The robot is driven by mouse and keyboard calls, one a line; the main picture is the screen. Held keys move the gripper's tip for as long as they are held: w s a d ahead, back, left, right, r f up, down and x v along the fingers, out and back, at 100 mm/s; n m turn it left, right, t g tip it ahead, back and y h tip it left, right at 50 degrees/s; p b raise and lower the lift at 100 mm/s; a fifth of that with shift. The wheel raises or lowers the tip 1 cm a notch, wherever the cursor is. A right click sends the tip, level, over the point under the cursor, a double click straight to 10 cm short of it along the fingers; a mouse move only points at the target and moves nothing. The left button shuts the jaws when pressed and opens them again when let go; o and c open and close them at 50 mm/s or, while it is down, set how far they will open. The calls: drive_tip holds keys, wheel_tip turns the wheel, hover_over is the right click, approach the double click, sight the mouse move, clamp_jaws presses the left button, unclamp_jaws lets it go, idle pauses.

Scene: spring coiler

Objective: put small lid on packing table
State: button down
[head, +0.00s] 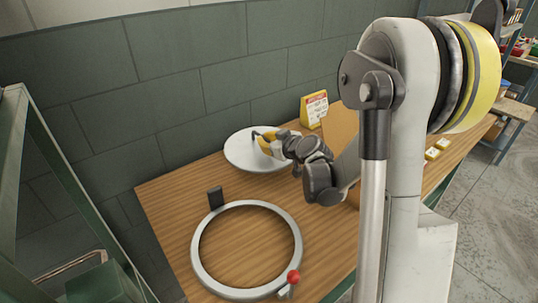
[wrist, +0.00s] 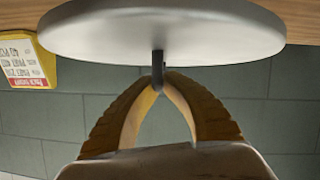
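The small lid (head: 250,155) is a pale grey round disc with a dark handle, at the back of the wooden table (head: 170,215). In the wrist view, which looks upside down, the lid (wrist: 160,32) fills the top, and its handle (wrist: 158,62) runs to my fingertips. My gripper (head: 262,140) has yellow fingers. In the wrist view the fingertips (wrist: 159,82) come together on the handle. The lid looks about level; I cannot tell whether it touches the table or is just above it.
A large grey ring (head: 205,270) with a red knob (head: 293,276) lies at the table's front. A yellow sign (head: 314,108) stands at the back, also in the wrist view (wrist: 32,62). Small yellow blocks (head: 437,148) are on the right. A green wall is behind.

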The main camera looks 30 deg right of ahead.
wheel_tip(320, 180, down, 4)
drive_tip(key=shift+f+b, duration=0.25)
drive_tip(key=shift+b, duration=0.75)
drive_tip(key=shift+r, duration=0.1)
drive_tip(key=c, duration=1.6)
unclamp_jaws()
